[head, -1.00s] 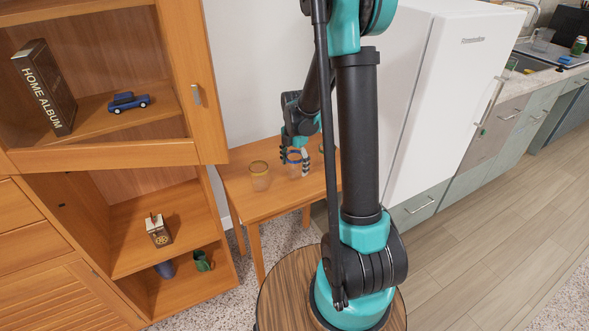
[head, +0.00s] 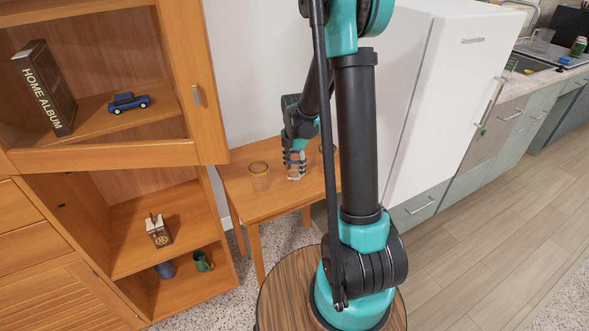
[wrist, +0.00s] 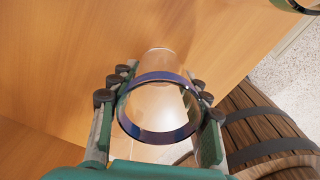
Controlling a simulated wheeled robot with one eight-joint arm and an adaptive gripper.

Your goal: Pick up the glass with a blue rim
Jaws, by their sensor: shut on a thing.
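The glass with a blue rim (head: 295,174) stands on the small wooden table (head: 236,190). In the wrist view the clear glass (wrist: 158,108) shows its blue rim close to the camera, between the two fingers. My gripper (head: 294,163) is shut on it, with a finger on each side; in the wrist view the gripper (wrist: 158,97) spans the glass just beyond the rim. In the head view the fingers hide part of the rim. I cannot tell whether the base of the glass touches the table.
A glass with a yellow rim (head: 259,176) stands to the left on the same table. A wooden cabinet (head: 180,150) stands at the left and a white fridge (head: 455,100) at the right.

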